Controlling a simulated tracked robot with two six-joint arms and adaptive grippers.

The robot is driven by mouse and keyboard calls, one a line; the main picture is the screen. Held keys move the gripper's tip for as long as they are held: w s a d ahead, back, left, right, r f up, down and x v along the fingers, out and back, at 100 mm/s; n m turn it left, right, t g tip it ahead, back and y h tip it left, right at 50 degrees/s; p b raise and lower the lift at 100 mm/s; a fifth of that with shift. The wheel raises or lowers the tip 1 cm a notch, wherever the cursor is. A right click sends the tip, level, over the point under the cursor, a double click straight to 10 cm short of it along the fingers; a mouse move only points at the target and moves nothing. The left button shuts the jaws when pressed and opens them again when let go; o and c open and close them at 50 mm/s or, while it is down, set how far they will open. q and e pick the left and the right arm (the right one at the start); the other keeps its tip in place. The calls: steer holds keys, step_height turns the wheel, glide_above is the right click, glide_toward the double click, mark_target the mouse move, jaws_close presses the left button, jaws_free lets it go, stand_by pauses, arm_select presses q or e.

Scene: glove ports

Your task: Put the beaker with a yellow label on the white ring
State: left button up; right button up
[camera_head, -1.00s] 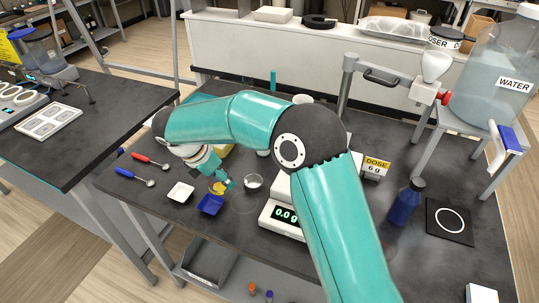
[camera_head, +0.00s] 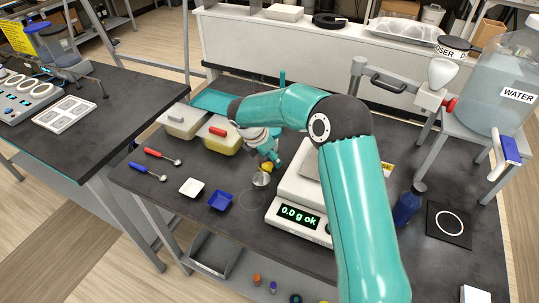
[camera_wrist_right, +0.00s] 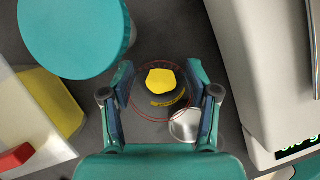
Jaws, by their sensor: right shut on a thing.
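The yellow-marked beaker (camera_wrist_right: 150,104) is between the fingers of my right gripper (camera_wrist_right: 162,100). The wrist view shows its red rim lines, a yellow patch and a small yellow band. In the head view only its yellow part (camera_head: 267,167) shows clearly below my right gripper (camera_head: 271,160), which is shut on it. A second clear glass vessel (camera_head: 261,180) stands just in front of it; it also shows in the wrist view (camera_wrist_right: 185,125). The white ring (camera_head: 449,212) lies on a black square at the right of the bench, empty. My left gripper is out of view.
A scale (camera_head: 297,215) reading 0.0 g stands between the gripper and the ring. A blue bottle (camera_head: 407,205) stands left of the ring's black square. A blue dish (camera_head: 220,201), a white dish (camera_head: 191,187) and two tubs lie on the left.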

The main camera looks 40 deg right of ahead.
steer(key=shift+f, duration=0.15)
steer(key=o, duration=1.2)
